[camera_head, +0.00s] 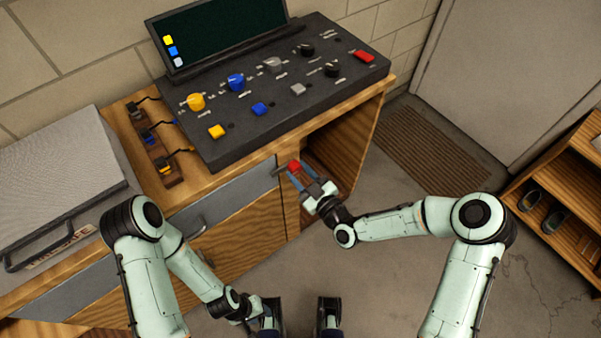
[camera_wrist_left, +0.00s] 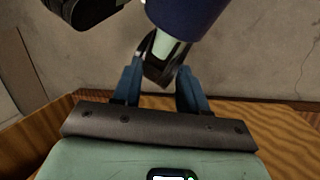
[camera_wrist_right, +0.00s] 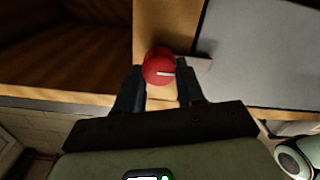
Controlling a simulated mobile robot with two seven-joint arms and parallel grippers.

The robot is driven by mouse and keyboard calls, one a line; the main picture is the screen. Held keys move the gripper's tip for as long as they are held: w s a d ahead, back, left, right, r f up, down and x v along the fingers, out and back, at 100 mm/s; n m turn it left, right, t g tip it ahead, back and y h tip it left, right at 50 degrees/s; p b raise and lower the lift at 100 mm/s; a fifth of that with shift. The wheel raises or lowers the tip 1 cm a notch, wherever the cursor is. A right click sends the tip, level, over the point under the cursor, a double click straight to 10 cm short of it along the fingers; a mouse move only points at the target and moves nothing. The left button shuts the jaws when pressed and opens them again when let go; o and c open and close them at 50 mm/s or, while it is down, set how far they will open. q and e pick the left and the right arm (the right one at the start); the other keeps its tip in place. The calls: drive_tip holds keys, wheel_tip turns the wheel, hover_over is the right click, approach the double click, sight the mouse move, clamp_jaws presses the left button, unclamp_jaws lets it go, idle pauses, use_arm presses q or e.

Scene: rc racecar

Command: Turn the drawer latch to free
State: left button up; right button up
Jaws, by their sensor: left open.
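The red round latch knob (camera_head: 294,167) is on the wooden front post of the bench, beside the grey drawer front (camera_head: 235,195). In the right wrist view the knob (camera_wrist_right: 158,67) has a white mark pointing right. A grey latch bar (camera_wrist_right: 195,62) reaches from behind it to the right, over the drawer edge. My right gripper (camera_head: 299,175) faces the knob, with its fingers apart and the knob in line between their tips. A gap shows beside the right finger. My left gripper (camera_wrist_left: 160,85) is open and empty, low in front of the bench.
A control panel (camera_head: 270,90) with coloured knobs and buttons stands on the bench, next to a grey case (camera_head: 55,185). An open compartment (camera_head: 345,150) lies right of the post. A shoe rack (camera_head: 560,190) stands at far right.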

drive_tip(key=shift+m, duration=0.3)
drive_tip(key=m+b, duration=0.2)
drive_tip(key=shift+m, duration=0.4)
drive_tip(key=m+b, duration=0.1)
drive_tip(key=m, duration=0.3)
drive_tip(key=shift+d+m, duration=0.15)
drive_tip(key=shift+m, duration=0.15)
drive_tip(key=m, duration=0.4)
drive_tip(key=shift+w+f+m+b, duration=0.1)
drive_tip(key=shift+m+b, duration=0.2)
drive_tip(key=shift+b, duration=0.05)
drive_tip(key=m, duration=0.5)
drive_tip(key=shift+m, duration=0.3)
drive_tip(key=o, duration=1)
drive_tip(key=shift+o, duration=0.2)
